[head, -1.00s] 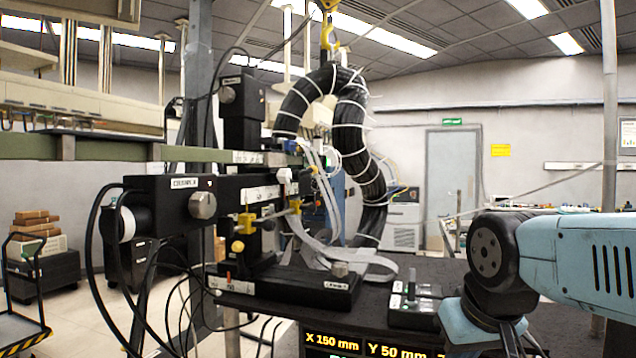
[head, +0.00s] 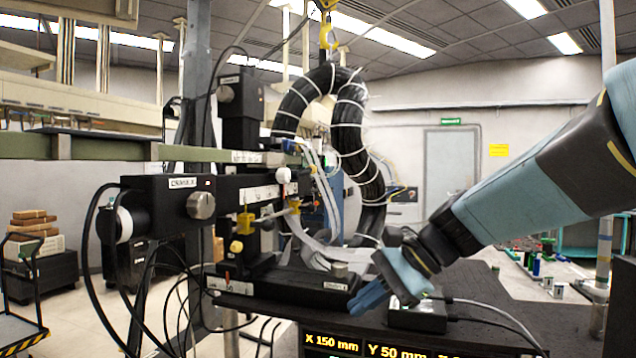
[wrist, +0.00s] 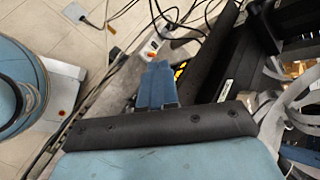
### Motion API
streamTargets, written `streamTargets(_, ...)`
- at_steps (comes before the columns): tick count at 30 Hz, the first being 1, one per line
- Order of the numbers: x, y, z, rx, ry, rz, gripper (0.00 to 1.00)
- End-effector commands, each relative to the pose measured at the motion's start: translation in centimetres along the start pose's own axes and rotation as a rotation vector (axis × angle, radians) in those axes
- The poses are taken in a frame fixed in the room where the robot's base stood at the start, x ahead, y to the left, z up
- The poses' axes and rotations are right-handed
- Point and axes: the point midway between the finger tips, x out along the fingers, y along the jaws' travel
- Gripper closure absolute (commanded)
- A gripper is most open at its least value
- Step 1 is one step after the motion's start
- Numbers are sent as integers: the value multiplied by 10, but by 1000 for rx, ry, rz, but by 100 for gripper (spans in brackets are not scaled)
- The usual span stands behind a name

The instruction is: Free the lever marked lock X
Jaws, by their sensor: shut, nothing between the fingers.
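The lever marked lock X cannot be picked out for certain, as the small labels are too small to read. A small orange-red upright piece (head: 228,277) stands at the left end of the black stage base (head: 290,284), near a white label. Yellow clamp pieces (head: 245,223) sit higher on the stage, with a yellow knob (head: 237,246) below. My gripper (head: 362,305) is shut and empty, right of the base's front right end, pointing down and left. In the wrist view its blue fingers (wrist: 158,75) lie together, with nothing between them.
A black control box (head: 415,317) stands right of my gripper. A display (head: 350,345) reading X 150 mm, Y 50 mm hangs at the front edge. Thick black cable bundle (head: 350,120) and pale ribbon cables (head: 320,250) hang around the stage. Loose cables (wrist: 175,25) show in the wrist view.

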Motion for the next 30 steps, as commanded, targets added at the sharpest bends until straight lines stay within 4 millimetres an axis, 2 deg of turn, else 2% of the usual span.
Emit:
streamTargets(1, 3, -20, -3, 104, -69, -46, 100)
streamTargets(5, 3, -72, -11, 364, -261, -171, 100)
streamTargets(8, -4, -114, -25, 553, -417, -265, 100)
streamTargets(12, -20, -167, -55, 785, -645, -388, 100)
streamTargets(15, -35, -196, -81, 915, -794, -464, 100)
streamTargets(18, -48, -216, -103, 1003, -917, -523, 100)
streamTargets(22, -60, -230, -124, 1069, -1021, -573, 100)
streamTargets(30, -66, -235, -133, 1094, -1068, -595, 100)
